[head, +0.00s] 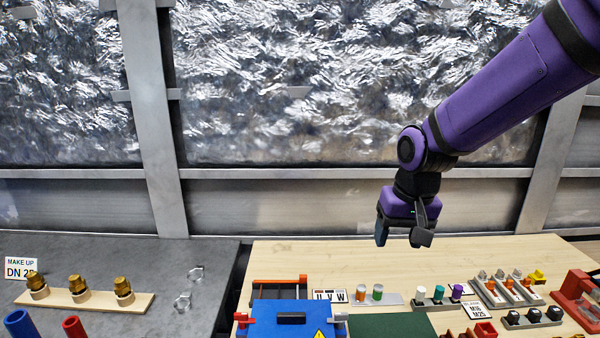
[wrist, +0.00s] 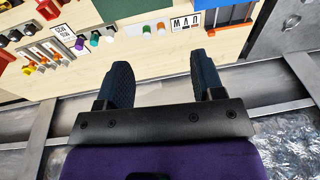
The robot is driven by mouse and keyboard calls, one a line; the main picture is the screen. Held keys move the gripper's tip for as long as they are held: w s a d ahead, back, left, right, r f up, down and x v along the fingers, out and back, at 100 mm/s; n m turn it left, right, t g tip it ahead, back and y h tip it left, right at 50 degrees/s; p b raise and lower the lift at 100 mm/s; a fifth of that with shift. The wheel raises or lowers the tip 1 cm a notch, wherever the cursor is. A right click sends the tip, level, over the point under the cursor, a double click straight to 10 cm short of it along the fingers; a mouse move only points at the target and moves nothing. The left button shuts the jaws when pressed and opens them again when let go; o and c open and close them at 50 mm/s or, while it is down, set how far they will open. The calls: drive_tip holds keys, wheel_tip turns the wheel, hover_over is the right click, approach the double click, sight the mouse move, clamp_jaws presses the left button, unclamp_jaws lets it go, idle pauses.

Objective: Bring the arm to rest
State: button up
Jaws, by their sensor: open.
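My purple arm reaches in from the upper right in the head view. My gripper (head: 404,236) hangs above the far part of the wooden bench, clear of everything on it. In the wrist view my gripper (wrist: 164,85) shows two dark fingers set well apart. Nothing is between them. The wooden bench (head: 270,262) lies below, and its far edge shows in the wrist view.
A blue box (head: 290,322) with a warning label, a U V W card (head: 330,296), small coloured parts and a red fixture (head: 578,295) stand on the bench. Brass fittings (head: 76,285) sit on a board at left. A metal-framed window wall (head: 300,205) rises behind.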

drive_tip(key=s+d+r+t, duration=0.1)
drive_tip(key=s+d+r, duration=0.4)
drive_tip(key=s, duration=0.4)
drive_tip(key=s+d+r+t, duration=0.2)
drive_tip(key=s+d+r, duration=0.4)
drive_tip(key=s, duration=0.4)
drive_tip(key=shift+s+d+r+t+h, duration=0.15)
drive_tip(key=shift+d+r+t+h, duration=0.15)
drive_tip(key=shift+d+h, duration=0.1)
